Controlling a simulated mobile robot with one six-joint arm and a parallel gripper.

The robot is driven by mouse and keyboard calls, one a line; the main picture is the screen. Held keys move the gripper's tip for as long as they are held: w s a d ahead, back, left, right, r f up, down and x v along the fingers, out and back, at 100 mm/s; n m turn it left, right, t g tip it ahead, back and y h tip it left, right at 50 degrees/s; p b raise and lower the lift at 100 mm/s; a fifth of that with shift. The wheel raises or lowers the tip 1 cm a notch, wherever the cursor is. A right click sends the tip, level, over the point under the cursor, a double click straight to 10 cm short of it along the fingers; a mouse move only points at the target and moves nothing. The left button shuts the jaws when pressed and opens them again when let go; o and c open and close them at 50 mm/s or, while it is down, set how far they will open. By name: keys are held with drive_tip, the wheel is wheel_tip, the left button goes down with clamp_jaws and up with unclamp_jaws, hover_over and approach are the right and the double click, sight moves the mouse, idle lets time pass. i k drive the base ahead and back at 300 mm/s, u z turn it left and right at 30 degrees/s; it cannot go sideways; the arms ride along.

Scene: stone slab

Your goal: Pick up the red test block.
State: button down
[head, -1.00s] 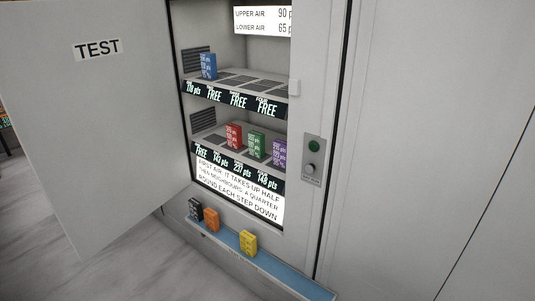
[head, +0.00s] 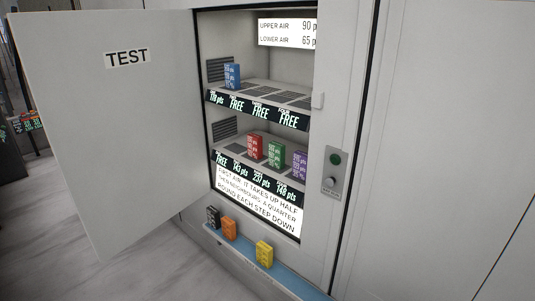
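The red test block (head: 255,147) stands upright on the lower shelf inside the open cabinet, in the head view. The green block (head: 275,153) stands just to its right, and the purple block (head: 300,164) is further right. The shelf space to the left of the red block is empty, above a label reading FREE. My gripper is not in view.
A blue block (head: 232,76) stands on the upper shelf (head: 275,88). Black (head: 213,217), orange (head: 229,228) and yellow (head: 264,254) blocks stand on the blue ledge (head: 290,282) below. The open TEST door (head: 120,140) bounds the left; a control panel (head: 335,172) is on the right.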

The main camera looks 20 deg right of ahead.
sight(255, 145)
drive_tip(key=u, duration=0.3)
drive_tip(key=i, duration=0.45)
drive_tip(key=u, duration=0.8)
drive_tip(key=i, duration=1)
drive_tip(key=u, duration=0.35)
